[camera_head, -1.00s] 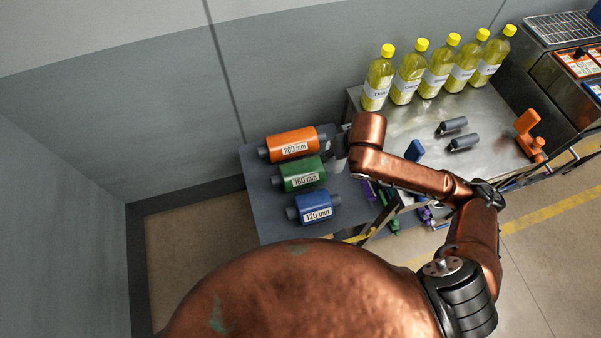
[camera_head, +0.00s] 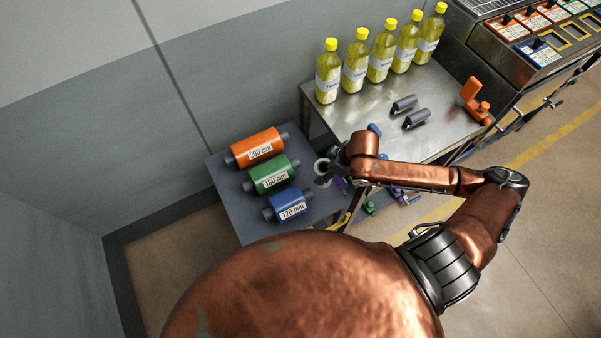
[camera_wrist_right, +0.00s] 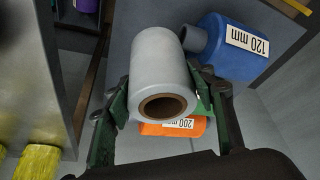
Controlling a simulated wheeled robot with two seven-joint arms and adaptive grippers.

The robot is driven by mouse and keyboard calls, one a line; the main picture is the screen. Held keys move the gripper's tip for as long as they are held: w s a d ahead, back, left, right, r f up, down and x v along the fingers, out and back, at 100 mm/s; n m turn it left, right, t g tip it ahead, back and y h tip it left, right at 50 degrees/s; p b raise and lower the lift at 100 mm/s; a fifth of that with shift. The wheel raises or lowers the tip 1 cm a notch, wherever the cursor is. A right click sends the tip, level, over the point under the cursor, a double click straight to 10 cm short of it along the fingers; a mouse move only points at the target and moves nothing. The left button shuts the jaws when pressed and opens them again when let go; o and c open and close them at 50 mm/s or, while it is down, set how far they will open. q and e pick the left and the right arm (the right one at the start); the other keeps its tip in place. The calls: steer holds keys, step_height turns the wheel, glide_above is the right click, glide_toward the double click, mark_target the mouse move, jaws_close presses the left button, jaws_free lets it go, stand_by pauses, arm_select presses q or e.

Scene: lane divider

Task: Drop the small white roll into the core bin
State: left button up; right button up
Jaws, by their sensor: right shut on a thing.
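The small white roll (camera_wrist_right: 158,60) with a brown cardboard core lies between the fingers of my right gripper (camera_wrist_right: 160,108) in the wrist view, and the gripper is shut on it. In the head view the roll (camera_head: 321,166) shows as a small pale ring at my right gripper (camera_head: 328,172), beside the dark side table, right of the green roller. I cannot tell from these views whether the roll touches the table. My left gripper is not in view. I cannot make out a core bin.
The dark side table (camera_head: 228,190) holds an orange 200 mm roller (camera_head: 257,148), a green 160 mm roller (camera_head: 270,175) and a blue 120 mm roller (camera_head: 287,205). The steel table (camera_head: 355,112) carries several yellow bottles (camera_head: 356,62) and two grey cylinders (camera_head: 404,104).

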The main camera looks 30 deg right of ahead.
steer(key=w+a+f+b, duration=0.1)
steer(key=w+f, duration=0.1)
steer(key=f, duration=0.1)
steer(key=w+a+f+b, duration=0.1)
steer(key=w+f, duration=0.2)
steer(key=f, duration=0.1)
steer(key=w+a+f+b, duration=0.1)
steer(key=w+f, duration=0.1)
steer(key=f, duration=0.1)
steer(key=shift+w+f, duration=0.2)
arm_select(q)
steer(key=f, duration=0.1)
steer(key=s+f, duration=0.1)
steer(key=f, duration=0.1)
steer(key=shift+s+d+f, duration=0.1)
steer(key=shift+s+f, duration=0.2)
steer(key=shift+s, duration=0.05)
arm_select(e)
steer(key=shift+r, duration=0.1)
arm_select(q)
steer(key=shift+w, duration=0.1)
arm_select(e)
steer(key=o, duration=1.3)
